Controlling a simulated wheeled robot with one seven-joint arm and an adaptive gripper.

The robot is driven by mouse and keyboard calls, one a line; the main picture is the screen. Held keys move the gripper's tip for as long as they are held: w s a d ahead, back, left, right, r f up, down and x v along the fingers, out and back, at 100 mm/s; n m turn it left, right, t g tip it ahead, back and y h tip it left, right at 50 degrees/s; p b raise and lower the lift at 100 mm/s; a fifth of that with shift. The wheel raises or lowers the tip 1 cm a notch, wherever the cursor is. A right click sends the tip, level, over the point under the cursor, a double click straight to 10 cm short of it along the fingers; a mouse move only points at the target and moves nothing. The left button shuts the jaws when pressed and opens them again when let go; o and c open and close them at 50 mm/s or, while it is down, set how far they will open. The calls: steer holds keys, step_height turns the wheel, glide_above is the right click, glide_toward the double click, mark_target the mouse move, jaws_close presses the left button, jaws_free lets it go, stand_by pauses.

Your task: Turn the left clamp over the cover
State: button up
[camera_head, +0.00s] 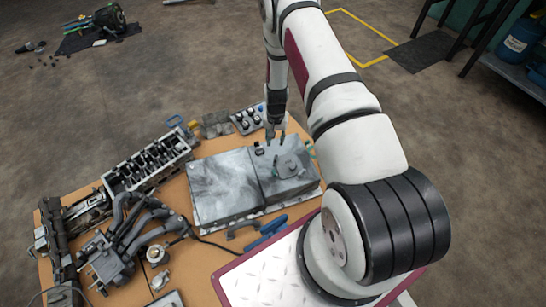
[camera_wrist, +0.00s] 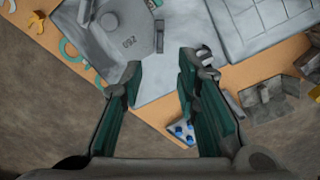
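The grey metal case (camera_head: 225,185) lies on the table, with a raised round cover (camera_head: 290,167) on its right part. In the wrist view the cover (camera_wrist: 118,35) shows upside-down digits. A small metal fitting, perhaps the left clamp (camera_wrist: 206,57), sits right beside my right fingertip; whether they touch is unclear. A small dark piece, likely the same clamp (camera_head: 259,150), shows left of my gripper in the head view. A thin upright piece (camera_wrist: 159,36) stands at the cover's edge. My gripper (camera_wrist: 155,84) is open and empty, pointing down above the case's far edge (camera_head: 276,134).
An engine block (camera_head: 150,163), dark hoses and other parts crowd the table's left. A small tray of round parts (camera_head: 248,119) and blocks lie behind the case. Blue-handled tools (camera_head: 265,232) lie in front. A teal ring (camera_wrist: 70,50) lies beside the cover.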

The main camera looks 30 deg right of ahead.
mark_target(275, 158)
step_height(275, 158, down, 13)
steer(key=b, duration=0.2)
steer(key=shift+r+b, duration=0.15)
steer(key=shift+b, duration=0.25)
jaws_close()
